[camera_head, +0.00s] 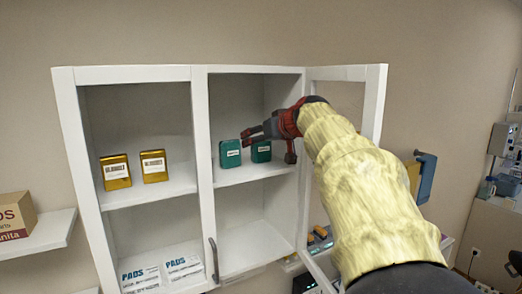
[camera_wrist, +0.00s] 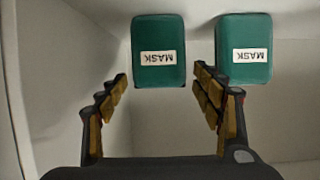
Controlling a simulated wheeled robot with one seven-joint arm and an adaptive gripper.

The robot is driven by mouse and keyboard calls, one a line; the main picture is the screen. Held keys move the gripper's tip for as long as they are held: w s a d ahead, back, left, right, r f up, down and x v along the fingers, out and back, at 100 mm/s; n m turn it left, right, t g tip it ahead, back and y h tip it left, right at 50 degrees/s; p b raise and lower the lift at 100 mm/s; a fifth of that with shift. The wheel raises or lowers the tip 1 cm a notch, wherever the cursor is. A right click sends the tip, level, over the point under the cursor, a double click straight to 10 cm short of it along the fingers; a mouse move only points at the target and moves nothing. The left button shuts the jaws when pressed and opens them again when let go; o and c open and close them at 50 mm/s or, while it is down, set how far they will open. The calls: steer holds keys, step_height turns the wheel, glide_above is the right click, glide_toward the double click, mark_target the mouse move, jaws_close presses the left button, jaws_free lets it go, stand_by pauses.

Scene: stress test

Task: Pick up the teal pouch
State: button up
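Two teal pouches with white labels stand side by side on the cabinet's upper shelf. The left teal pouch (camera_head: 230,153) also shows in the wrist view (camera_wrist: 158,66), its label reading MASK upside down. The right teal pouch (camera_head: 261,151) stands beside it and also shows in the wrist view (camera_wrist: 244,64). My gripper (camera_head: 246,137) reaches into the right compartment from the right. In the wrist view my gripper (camera_wrist: 160,85) is open and empty. Its fingers straddle the line to the left pouch, which lies just beyond the fingertips. The right pouch is beyond the right finger.
A white cabinet (camera_head: 201,150) has a door (camera_head: 374,105) swung open at the right, close to my arm. Two yellow boxes (camera_head: 115,172) (camera_head: 154,166) stand in the left compartment. White PADS packs (camera_head: 183,268) lie below. The shelf below the pouches looks clear.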

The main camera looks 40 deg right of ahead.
steer(key=shift+w, duration=0.1)
steer(key=shift+c, duration=1.1)
steer(key=c, duration=0.9)
steer(key=shift+c, duration=0.4)
steer(key=shift+r, duration=0.15)
